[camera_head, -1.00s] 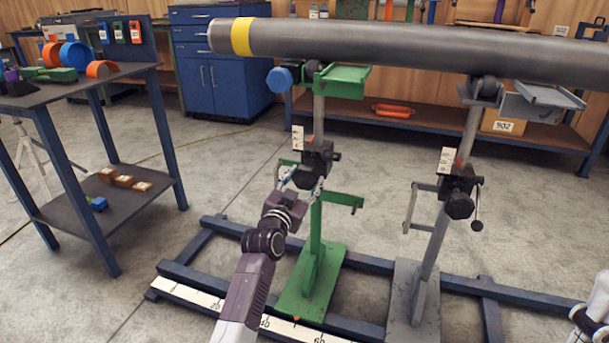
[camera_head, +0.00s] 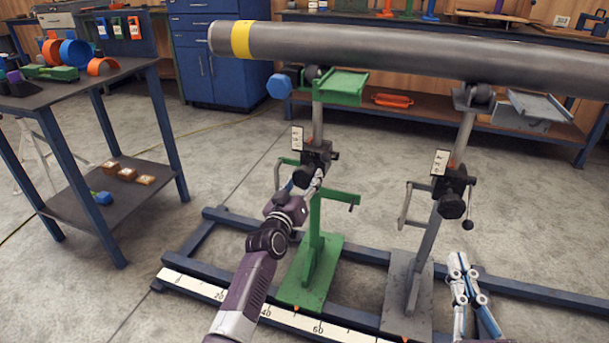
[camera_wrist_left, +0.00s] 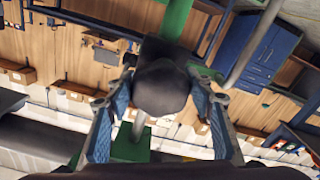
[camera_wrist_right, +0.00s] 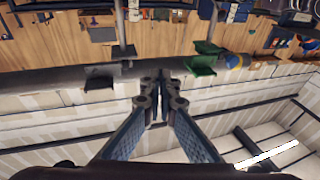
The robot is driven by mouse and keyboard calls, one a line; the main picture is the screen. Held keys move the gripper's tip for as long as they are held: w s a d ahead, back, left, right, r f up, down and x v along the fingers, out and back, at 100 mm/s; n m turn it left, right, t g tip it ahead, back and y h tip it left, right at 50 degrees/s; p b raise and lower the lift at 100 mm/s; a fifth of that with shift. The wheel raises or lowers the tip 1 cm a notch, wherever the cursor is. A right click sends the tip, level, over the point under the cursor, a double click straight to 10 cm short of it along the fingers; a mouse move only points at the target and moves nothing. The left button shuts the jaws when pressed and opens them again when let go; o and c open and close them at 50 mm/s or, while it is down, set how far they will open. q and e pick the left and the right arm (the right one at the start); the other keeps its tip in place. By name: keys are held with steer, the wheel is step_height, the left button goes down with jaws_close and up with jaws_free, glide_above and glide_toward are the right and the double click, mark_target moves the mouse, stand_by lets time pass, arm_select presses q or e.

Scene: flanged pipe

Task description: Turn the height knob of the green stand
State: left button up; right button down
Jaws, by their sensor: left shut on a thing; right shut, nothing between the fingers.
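The green stand (camera_head: 315,256) stands on the blue floor frame and bears the pipe's left end on its rollers. Its black height knob (camera_head: 303,178) sits on the clamp block partway up the post. My left gripper (camera_head: 307,184) is at this knob. In the left wrist view the dark knob (camera_wrist_left: 162,88) sits between the two fingers (camera_wrist_left: 165,100), which are shut on it. My right gripper (camera_head: 460,262) is raised in front of the grey stand's base, apart from it. In the right wrist view its fingertips (camera_wrist_right: 160,84) are together with nothing between them.
The grey stand (camera_head: 425,255), with its own black knob (camera_head: 452,206), stands to the right. The grey pipe (camera_head: 400,48) with a yellow band lies across both stands. A dark table (camera_head: 75,95) is at left. The floor between table and green stand is clear.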

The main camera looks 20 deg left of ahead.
arm_select(q)
steer(key=n+p, duration=0.1)
steer(key=n, duration=0.5)
steer(key=shift+r+n+p, duration=0.15)
steer(key=shift+n+p, duration=0.15)
steer(key=shift+p, duration=0.1)
steer(key=n, duration=0.2)
steer(key=shift+n, duration=0.3)
steer(key=shift+d+n, duration=0.1)
steer(key=shift+n, duration=1.6)
arm_select(e)
step_height(320, 180, down, 13)
steer(key=s+d+g+h, duration=0.2)
steer(key=g, duration=0.4)
steer(key=shift+s+d+f+g, duration=0.15)
steer(key=shift+s+d+g, duration=0.05)
steer(key=shift+s+g, duration=0.2)
arm_select(q)
steer(key=o, duration=1.2)
steer(key=s, duration=1.2)
steer(key=shift+a, duration=0.2)
